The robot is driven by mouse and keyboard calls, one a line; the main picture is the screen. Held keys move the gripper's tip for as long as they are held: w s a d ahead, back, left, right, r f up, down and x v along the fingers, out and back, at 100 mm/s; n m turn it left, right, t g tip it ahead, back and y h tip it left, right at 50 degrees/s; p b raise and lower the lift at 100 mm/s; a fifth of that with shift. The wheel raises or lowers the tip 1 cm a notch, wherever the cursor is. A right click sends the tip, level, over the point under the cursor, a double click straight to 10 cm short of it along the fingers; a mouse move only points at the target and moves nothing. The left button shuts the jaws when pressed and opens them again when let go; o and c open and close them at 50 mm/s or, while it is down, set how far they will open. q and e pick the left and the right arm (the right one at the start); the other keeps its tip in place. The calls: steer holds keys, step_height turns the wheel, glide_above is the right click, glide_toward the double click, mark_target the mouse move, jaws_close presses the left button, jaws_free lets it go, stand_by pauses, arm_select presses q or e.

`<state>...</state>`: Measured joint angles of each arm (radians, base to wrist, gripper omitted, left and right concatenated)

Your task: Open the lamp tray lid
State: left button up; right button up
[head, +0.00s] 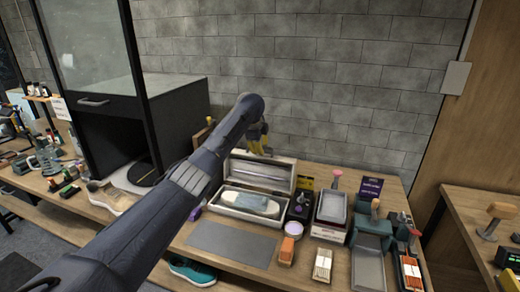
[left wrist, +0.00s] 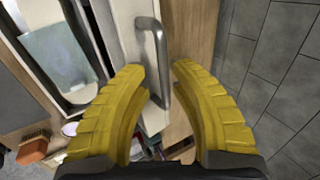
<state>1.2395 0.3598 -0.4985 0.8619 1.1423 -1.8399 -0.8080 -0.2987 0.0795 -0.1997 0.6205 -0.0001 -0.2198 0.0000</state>
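The lamp tray (head: 222,205) is a pale box on the wooden table. Its lid (head: 262,174) stands raised along the back edge, and a light bluish object (head: 250,203) lies inside the box. My left arm reaches across from the lower left. My left gripper (head: 257,142), with yellow fingers, is just above the raised lid. In the left wrist view, the fingers (left wrist: 158,72) are apart, on either side of a metal bar handle (left wrist: 157,50) on the pale lid panel (left wrist: 132,30). Contact with the handle is unclear. My right gripper is not in view.
A grey mat (head: 232,243) lies in front of the box. Brushes, a small round tin (head: 293,229) and grey trays (head: 368,270) crowd the right side. A black cabinet (head: 175,108) stands at left. A block wall (head: 320,80) is close behind.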

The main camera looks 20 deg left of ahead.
arm_select(q)
steer(key=shift+o, duration=0.7)
steer(key=shift+f, duration=0.2)
steer(key=v, duration=1.2)
steer(key=shift+a, duration=0.1)
